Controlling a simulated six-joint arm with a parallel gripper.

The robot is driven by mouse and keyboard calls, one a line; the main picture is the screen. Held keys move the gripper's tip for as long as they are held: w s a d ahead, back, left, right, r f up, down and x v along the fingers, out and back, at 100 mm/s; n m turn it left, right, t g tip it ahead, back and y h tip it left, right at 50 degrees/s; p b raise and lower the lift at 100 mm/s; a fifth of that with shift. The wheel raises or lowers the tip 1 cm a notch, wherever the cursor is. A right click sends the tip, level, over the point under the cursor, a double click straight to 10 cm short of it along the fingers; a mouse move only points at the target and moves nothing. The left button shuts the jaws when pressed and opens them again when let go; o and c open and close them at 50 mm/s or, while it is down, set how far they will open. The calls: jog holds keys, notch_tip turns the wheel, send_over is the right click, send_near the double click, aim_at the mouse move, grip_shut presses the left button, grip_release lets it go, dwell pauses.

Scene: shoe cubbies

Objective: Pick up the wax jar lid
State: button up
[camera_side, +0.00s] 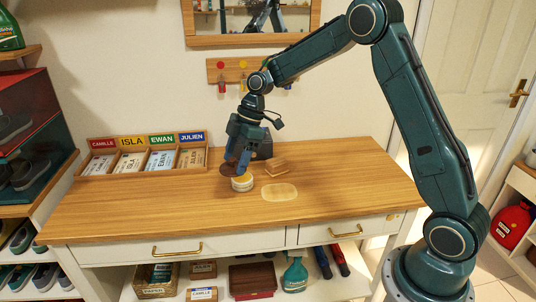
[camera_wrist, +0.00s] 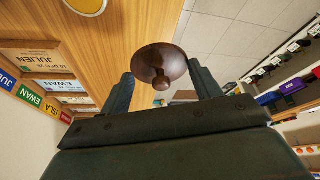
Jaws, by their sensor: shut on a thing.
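The wax jar lid (camera_wrist: 160,56) is a dark brown disc with a round knob facing the wrist camera. It sits between the fingers of my gripper (camera_wrist: 161,72), which is shut on it. In the side view the lid (camera_side: 229,168) shows as a dark shape at the fingertips of my gripper (camera_side: 236,164), tilted. The pale wax jar (camera_side: 242,184) stands upright on the bench just below it, with its top uncovered. The jar's light yellow top (camera_wrist: 88,3) is cut off at the wrist view's upper edge.
A wooden card tray (camera_side: 140,158) with name labels is at the bench's back left. A brush (camera_side: 275,171) and a pale oval mat (camera_side: 279,192) lie right of the jar. The bench's front and right are clear.

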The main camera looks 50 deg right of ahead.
jog(key=shift+r, duration=2.6)
jog(key=w+d+f+n, duration=0.1)
jog(key=w+d+f, duration=0.5)
jog(key=d+f, duration=0.3)
jog(key=shift+w+d+f, duration=0.15)
jog(key=shift+d+f, duration=0.15)
jog(key=shift+d, duration=0.15)
jog(key=shift+f, duration=0.25)
jog(key=shift+f, duration=2.9)
jog(key=shift+f, duration=0.2)
